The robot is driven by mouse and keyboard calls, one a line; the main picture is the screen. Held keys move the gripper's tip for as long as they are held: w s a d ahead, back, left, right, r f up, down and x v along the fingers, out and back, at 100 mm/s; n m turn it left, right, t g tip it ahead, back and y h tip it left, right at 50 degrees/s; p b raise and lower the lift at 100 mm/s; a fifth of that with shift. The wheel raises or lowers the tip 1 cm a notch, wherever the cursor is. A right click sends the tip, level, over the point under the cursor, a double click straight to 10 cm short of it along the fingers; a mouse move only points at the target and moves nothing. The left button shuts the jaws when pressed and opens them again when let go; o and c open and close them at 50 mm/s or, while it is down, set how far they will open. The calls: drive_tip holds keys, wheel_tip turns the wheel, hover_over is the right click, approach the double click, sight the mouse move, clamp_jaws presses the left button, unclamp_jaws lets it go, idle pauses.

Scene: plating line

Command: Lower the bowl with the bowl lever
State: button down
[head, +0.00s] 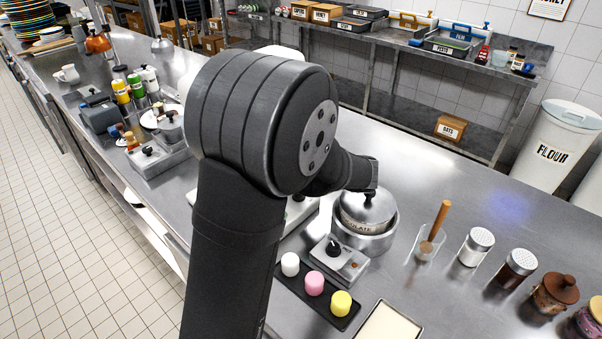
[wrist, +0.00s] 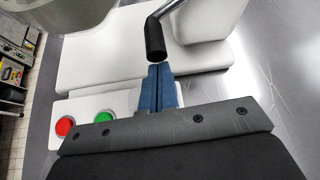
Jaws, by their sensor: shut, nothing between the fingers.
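The bowl lever (wrist: 155,40) shows in the wrist view as a bent metal rod with a black grip. It comes down from the top of the picture beside the white mixer body (wrist: 210,18). My gripper (wrist: 160,68) has its blue fingers together, with the tips just below the end of the black grip in the picture. I cannot tell whether they touch it. The grey bowl (wrist: 75,14) is partly in view at the upper left. In the head view my arm hides the lever, the bowl and the gripper, and most of the mixer.
The white mixer base carries a red button (wrist: 65,126) and a green button (wrist: 103,118) near my gripper. In the head view, a lidded pot (head: 366,220), a black tray (head: 290,272) of coloured pieces and several shakers and jars stand right of my arm.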

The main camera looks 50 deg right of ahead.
drive_tip(key=shift+a+r+m+y, duration=0.3)
drive_tip(key=shift+r+m+y, duration=0.1)
drive_tip(key=shift+r, duration=0.15)
drive_tip(key=shift+a+r+m+y, duration=0.3)
drive_tip(key=shift+r+y, duration=0.1)
drive_tip(key=shift+r, duration=0.15)
drive_tip(key=shift+a+r+m+y, duration=0.15)
drive_tip(key=shift+r+m+y, duration=0.45)
drive_tip(key=shift+r, duration=0.2)
wheel_tip(320, 180, up, 8)
drive_tip(key=d+m+y, duration=0.1)
drive_tip(key=m+y, duration=0.1)
drive_tip(key=shift+d+f+m+y, duration=0.15)
drive_tip(key=shift+f+m+y, duration=0.05)
drive_tip(key=shift+m+y, duration=0.1)
drive_tip(key=shift+r, duration=0.1)
drive_tip(key=d+f+v, duration=0.1)
drive_tip(key=v, duration=0.8)
drive_tip(key=shift+s+f, duration=0.2)
drive_tip(key=shift+s, duration=0.35)
